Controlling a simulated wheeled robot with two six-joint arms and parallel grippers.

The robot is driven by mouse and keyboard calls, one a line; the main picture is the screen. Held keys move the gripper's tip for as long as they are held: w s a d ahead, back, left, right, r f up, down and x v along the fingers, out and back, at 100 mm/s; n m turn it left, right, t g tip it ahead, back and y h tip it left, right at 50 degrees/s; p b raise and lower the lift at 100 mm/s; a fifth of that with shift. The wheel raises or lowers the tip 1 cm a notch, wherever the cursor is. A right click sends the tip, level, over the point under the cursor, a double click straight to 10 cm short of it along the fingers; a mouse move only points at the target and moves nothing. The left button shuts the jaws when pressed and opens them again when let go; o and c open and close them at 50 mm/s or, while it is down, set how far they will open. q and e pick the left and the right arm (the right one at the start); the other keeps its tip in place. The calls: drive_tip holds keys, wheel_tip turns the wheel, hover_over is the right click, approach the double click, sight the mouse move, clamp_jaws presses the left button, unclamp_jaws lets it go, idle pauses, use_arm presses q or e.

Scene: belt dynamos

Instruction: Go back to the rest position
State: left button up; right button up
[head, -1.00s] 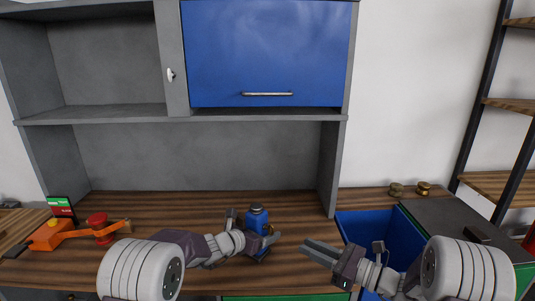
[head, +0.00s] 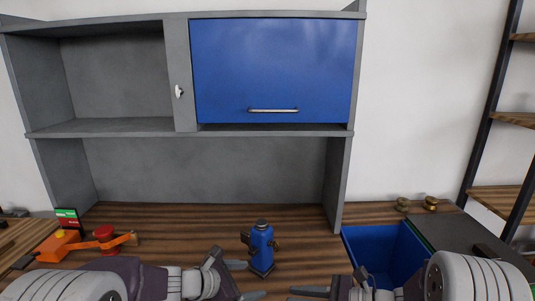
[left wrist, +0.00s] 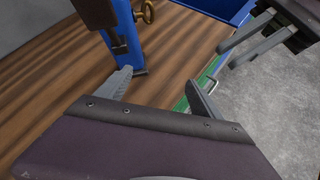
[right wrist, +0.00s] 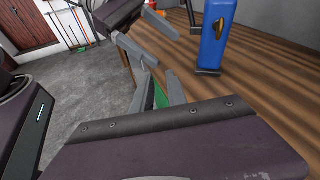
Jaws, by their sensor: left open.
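A blue device (head: 262,248) with a dark cap and a brass knob stands upright on the wooden worktop (head: 190,222). Its lower part also shows in the left wrist view (left wrist: 124,35) and the right wrist view (right wrist: 215,38). My left gripper (head: 246,280) is open and empty, low in the head view, in front of the device and apart from it. In the left wrist view its fingers (left wrist: 160,83) are spread. My right gripper (head: 294,292) is at the bottom edge to the right. In the right wrist view its fingers (right wrist: 158,75) are apart with nothing between them.
An orange tool with a red knob (head: 104,235) lies at left, by a small display (head: 67,216). A blue bin (head: 350,238) and two brass pieces (head: 431,203) are at right. Grey shelving with a blue door (head: 275,75) stands over the worktop.

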drive_tip(key=s+f+n+g+h+p, duration=0.35)
drive_tip(key=s+n+g+h, duration=0.35)
drive_tip(key=s, duration=0.6)
use_arm(q)
drive_tip(key=s+a+m+g+y+p, duration=0.2)
drive_tip(key=s+a+m, duration=0.4)
drive_tip(key=s+m, duration=0.4)
drive_tip(key=s+a+f+m+g+y+p, duration=0.1)
drive_tip(key=s+a+m+g+y, duration=0.3)
drive_tip(key=s+m, duration=0.6)
drive_tip(key=a+m+y+p, duration=0.1)
drive_tip(key=a+m, duration=0.1)
drive_tip(key=m, duration=0.1)
drive_tip(key=shift+a+f+y, duration=0.25)
drive_tip(key=shift+a+y, duration=0.15)
use_arm(e)
drive_tip(key=s+d+r+n+t+h, duration=0.1)
drive_tip(key=d+r+n+t+h, duration=0.1)
drive_tip(key=d+n+h, duration=0.4)
drive_tip(key=d+n, duration=0.3)
drive_tip(key=n, duration=0.4)
drive_tip(key=shift+s+d+n+t, duration=0.4)
